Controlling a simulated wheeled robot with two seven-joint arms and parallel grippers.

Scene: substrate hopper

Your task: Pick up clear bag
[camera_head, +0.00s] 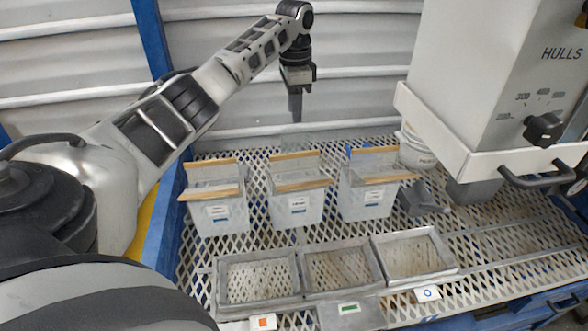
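Three pale, see-through bags with wooden strips along their tops and small labels stand in a row on the mesh table: a left bag (220,214), a middle bag (297,207) and a right bag (367,201). A faint clear sheet or bag (297,141) shows behind the middle bag; its outline is hard to make out. My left gripper (295,118) points down just above this clear shape, behind the middle bag. Its fingers look like one narrow dark bar from this side, so their gap and any contact are unclear. My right gripper is out of view.
Three framed trays, left (259,280), middle (340,270) and right (412,256), lie in front of the bags. A grey scoop (420,201) and a white bucket (416,152) stand to the right. The large hopper (480,75) marked HULLS overhangs the right side.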

